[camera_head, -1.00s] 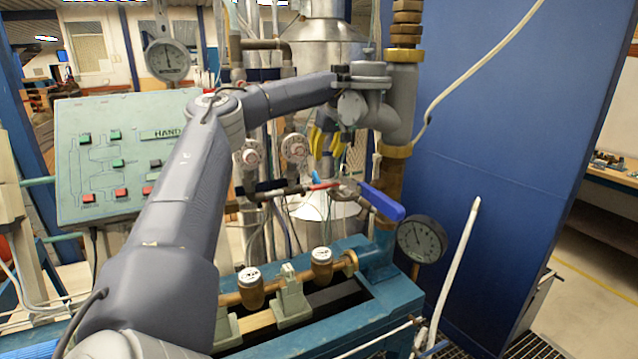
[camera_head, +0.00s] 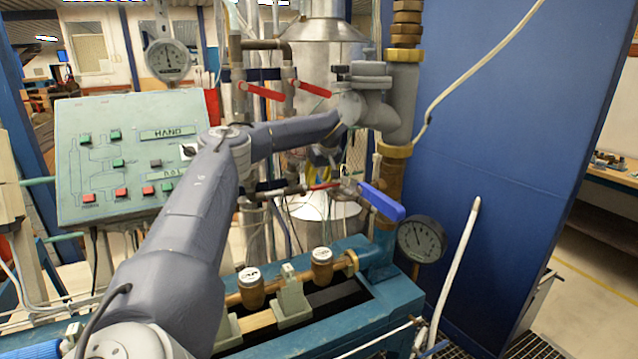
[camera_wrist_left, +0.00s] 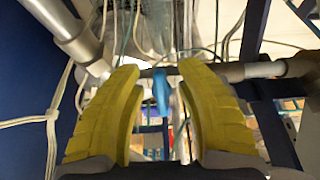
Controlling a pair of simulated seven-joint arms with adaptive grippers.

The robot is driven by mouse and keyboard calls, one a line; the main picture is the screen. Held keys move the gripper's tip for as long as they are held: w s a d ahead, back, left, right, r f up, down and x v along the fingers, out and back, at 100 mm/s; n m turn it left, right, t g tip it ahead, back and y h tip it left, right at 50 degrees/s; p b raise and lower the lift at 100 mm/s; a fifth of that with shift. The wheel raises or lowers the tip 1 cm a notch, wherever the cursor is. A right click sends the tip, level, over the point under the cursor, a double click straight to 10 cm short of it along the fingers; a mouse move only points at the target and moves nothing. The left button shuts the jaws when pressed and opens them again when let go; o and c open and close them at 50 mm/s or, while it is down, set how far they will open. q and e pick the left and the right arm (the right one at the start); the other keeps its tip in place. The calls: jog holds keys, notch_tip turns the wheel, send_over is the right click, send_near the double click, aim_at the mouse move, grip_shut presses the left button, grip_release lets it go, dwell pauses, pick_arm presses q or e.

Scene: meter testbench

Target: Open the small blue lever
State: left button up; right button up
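The small blue lever (camera_wrist_left: 161,90) shows in the left wrist view, hanging from a horizontal pipe near the middle of the picture. My left gripper (camera_wrist_left: 158,72) is open, with one yellow finger on each side of the lever and visible space between. I cannot tell how deep the lever is between the fingers, and no contact shows. In the head view my left gripper (camera_head: 320,160) is small, partly behind my wrist, just above the horizontal pipe; the small lever is hidden or too small to make out there. My right gripper is not in view.
A large blue lever (camera_head: 382,202) sits to the right on the same pipe, with a red handle (camera_head: 323,186) beside it. A gauge (camera_head: 422,240) and a teal bench (camera_head: 370,325) with brass meters lie below. A control panel (camera_head: 130,160) stands left; a blue wall (camera_head: 500,150) right.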

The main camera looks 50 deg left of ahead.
pick_arm(q)
jog(key=shift+o, duration=0.3)
grip_shut()
jog(key=shift+n, duration=0.3)
jog(key=n, duration=0.3)
jog(key=shift+w+n+t, duration=0.3)
jog(key=shift+w, duration=0.05)
jog(key=shift+w+a+r+n+t+y, duration=0.15)
jog(key=shift+w+a+n+t, duration=0.1)
jog(key=shift+n, duration=1.95)
jog(key=shift+w+a+r+n+t+y, duration=0.1)
jog(key=shift+w+n+t+y, duration=0.15)
jog(key=shift+n, duration=1.95)
jog(key=shift+w+a+r+n+t+y, duration=0.15)
jog(key=shift+w+a+n+t, duration=0.1)
jog(key=shift+n, duration=1.95)
